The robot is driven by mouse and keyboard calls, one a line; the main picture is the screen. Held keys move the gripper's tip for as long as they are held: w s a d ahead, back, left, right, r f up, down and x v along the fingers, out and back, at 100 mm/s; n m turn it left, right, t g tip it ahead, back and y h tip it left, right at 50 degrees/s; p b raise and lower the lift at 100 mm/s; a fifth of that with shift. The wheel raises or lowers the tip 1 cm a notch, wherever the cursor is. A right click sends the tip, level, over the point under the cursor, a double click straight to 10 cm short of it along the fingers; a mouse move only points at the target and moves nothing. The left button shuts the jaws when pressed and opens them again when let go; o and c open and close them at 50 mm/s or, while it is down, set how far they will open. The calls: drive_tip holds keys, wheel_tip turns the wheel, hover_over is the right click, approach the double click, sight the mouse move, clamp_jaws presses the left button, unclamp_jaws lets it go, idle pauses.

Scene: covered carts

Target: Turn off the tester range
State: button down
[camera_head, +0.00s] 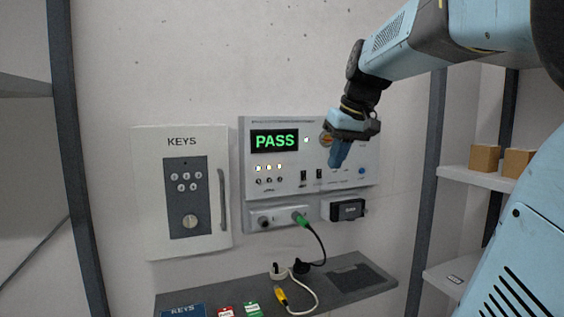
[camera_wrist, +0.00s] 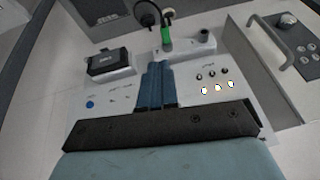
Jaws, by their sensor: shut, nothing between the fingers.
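The tester (camera_head: 312,126) is a grey wall panel with a green PASS display (camera_head: 274,140). Below the display are lit lamps (camera_head: 269,167) above small toggles (camera_head: 269,180). Two dark switches (camera_head: 303,176) sit right of these, near the panel's lower middle. An orange round part (camera_head: 326,140) is partly hidden by my gripper. A blue button (camera_head: 361,171) is at the lower right. My gripper (camera_head: 338,166) is shut and empty, pointing down in front of the panel's right half. In the wrist view its fingers (camera_wrist: 159,66) cover part of the panel. The small labels cannot be read.
A KEYS cabinet (camera_head: 146,190) with keypad and handle hangs at the left. Below the tester are a socket strip (camera_head: 283,215) with a green plug (camera_head: 299,219) and a black box (camera_head: 345,210). A shelf (camera_head: 235,298) with cables and tags lies lower; racks stand at right.

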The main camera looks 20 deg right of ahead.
drive_tip(key=w+d+r, duration=0.4)
drive_tip(key=d, duration=0.2)
drive_tip(key=w+d+r+y, duration=0.1)
drive_tip(key=w+d+r, duration=0.3)
drive_tip(key=d, duration=0.3)
drive_tip(key=shift+d+r+n, duration=0.25)
drive_tip(key=shift+n, duration=0.15)
drive_tip(key=shift+w+f, duration=0.1)
drive_tip(key=a+x, duration=0.1)
drive_tip(key=x, duration=1.2)
drive_tip(key=shift+a+f, duration=0.25)
drive_tip(key=shift+f, duration=0.05)
drive_tip(key=shift+s, duration=0.25)
